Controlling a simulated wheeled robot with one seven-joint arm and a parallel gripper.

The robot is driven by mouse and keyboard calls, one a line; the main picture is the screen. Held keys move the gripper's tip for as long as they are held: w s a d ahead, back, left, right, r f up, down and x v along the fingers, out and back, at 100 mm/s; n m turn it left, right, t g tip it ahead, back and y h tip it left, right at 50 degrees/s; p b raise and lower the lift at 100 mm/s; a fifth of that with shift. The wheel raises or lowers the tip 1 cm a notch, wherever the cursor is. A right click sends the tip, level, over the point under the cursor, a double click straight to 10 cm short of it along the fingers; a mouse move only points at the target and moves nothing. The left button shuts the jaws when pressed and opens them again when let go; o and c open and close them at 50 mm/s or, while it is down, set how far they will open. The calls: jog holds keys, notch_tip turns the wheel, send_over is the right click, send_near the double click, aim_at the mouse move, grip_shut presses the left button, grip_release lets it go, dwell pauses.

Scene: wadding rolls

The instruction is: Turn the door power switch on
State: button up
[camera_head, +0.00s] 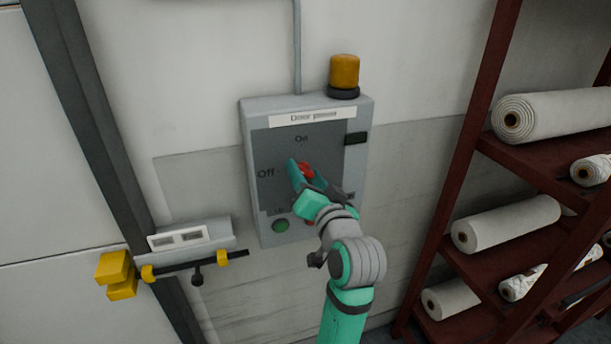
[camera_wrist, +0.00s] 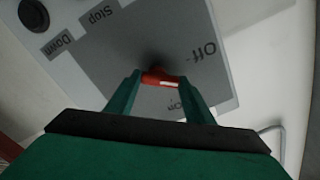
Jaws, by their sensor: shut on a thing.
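The door power box (camera_head: 262,210) is a grey panel on the wall with a "Door power" label, an "On" mark at the top and an "Off" mark at the left. Its red switch handle (camera_head: 306,169) sits in the middle of the dark plate, and it also shows in the wrist view (camera_wrist: 160,78). My green gripper (camera_head: 300,172) is shut on the red handle, with a finger on either side in the wrist view (camera_wrist: 159,84). My gripper and arm hide part of the handle and the lower right of the panel.
A green button (camera_head: 281,226) is low on the box, and an amber lamp (camera_head: 344,71) stands on top. A yellow-and-black door latch (camera_head: 190,265) is at the lower left. A dark red shelf (camera_head: 520,158) with white rolls (camera_head: 506,224) stands at the right.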

jog(key=m, duration=0.5)
jog(key=shift+d+m, duration=0.15)
jog(key=shift+m, duration=0.15)
jog(key=m, duration=0.5)
jog(key=shift+d, duration=0.1)
dwell(0.3)
jog(key=o, duration=1.1)
jog(key=v, duration=1)
jog(key=shift+s+d, duration=0.15)
jog(key=shift+s, duration=0.2)
